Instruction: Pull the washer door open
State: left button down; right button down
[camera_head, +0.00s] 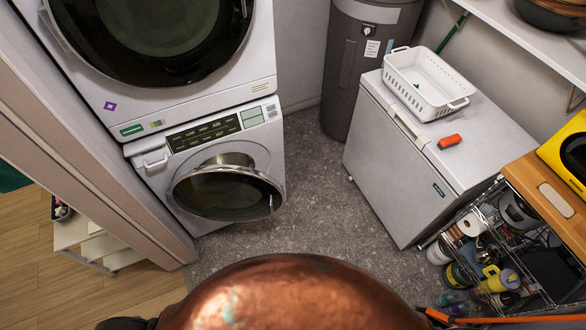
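The washer (205,150) is the lower of two stacked white machines at the left, below a dryer (255,50). Its round door (228,193) has dark glass and a metallic rim. The door stands partly open, tilted away from the front, and part of the drum opening (235,160) shows above it. A small latch end shows at the door's right edge. Neither of my grippers can be made out. A dark shape at the bottom left edge is too cut off to identify.
A large copper-coloured rounded surface (290,295) fills the bottom middle, close to the camera. Grey floor (300,210) is clear before the washer. A white chest freezer (400,170) bears a basket (428,85). A wire rack (510,250) stands right; a door frame (90,150) left.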

aim_at(225, 193)
jog(key=u, duration=0.2)
jog(key=i, duration=0.75)
jog(key=u, duration=0.6)
